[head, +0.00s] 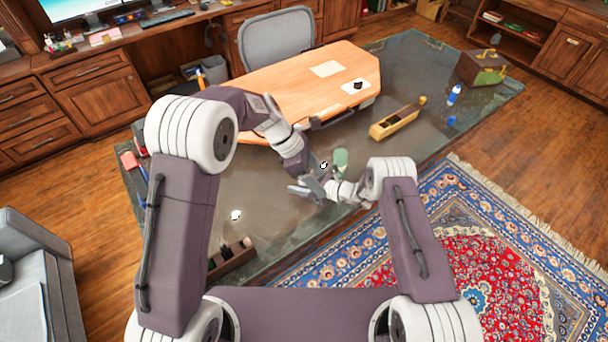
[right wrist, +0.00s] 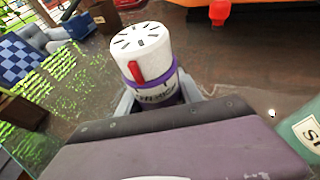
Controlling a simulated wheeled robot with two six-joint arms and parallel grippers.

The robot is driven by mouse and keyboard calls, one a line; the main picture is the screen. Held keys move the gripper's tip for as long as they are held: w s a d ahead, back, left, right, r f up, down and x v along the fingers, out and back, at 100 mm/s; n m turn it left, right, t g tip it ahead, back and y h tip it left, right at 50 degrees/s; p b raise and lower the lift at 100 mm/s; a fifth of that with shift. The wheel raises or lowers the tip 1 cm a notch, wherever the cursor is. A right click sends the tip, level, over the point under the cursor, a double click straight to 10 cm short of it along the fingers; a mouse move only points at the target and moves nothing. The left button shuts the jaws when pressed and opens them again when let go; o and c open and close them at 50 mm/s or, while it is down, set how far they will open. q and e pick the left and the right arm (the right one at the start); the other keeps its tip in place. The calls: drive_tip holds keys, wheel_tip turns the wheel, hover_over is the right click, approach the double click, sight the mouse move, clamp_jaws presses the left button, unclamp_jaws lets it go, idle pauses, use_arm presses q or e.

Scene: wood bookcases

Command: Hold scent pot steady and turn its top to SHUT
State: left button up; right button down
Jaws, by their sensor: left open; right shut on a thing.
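The scent pot (right wrist: 146,62) is in the right wrist view, with a white slotted top, a red pointer on its side and a purple band with lettering below. I cannot read the lettering or tell the top's setting. My right gripper (right wrist: 158,98) is shut around the pot's lower body, its grey fingers on either side. In the head view, the arms meet over the glass table, and I cannot clearly make out the pot there. My left gripper (head: 312,178) is open close to the right one. No left finger is visibly touching the pot's top.
A green container (head: 341,157) stands just behind the grippers; a teal lettered one (right wrist: 305,135) shows in the right wrist view. A wooden box (head: 396,122), a blue-white bottle (head: 454,95) and an orange-topped desk (head: 300,92) lie farther back. The glass table's (head: 270,190) front is partly clear.

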use_arm(q)
drive_tip(key=s+d+r+m+g+h, duration=0.2)
drive_tip(key=s+d+m+h, duration=0.15)
drive_tip(key=d+h, duration=0.35)
drive_tip(key=w+a+f+n+t+h, duration=0.4)
drive_tip(key=w+a+f+n+t, duration=0.25)
drive_tip(key=w+a+t, duration=0.45)
drive_tip(key=s+a+f+n+t+y, duration=0.2)
drive_tip(key=a+f+n+t+y, duration=0.25)
drive_tip(key=f, duration=0.35)
drive_tip(key=shift+n+g+h, duration=0.25)
drive_tip(key=shift+g+h, duration=0.1)
drive_tip(key=shift+h, duration=0.1)
drive_tip(key=x, duration=0.7)
drive_tip(key=shift+w+a+r, duration=0.15)
drive_tip(key=shift+w+r, duration=0.1)
drive_tip(key=shift+w, duration=0.1)
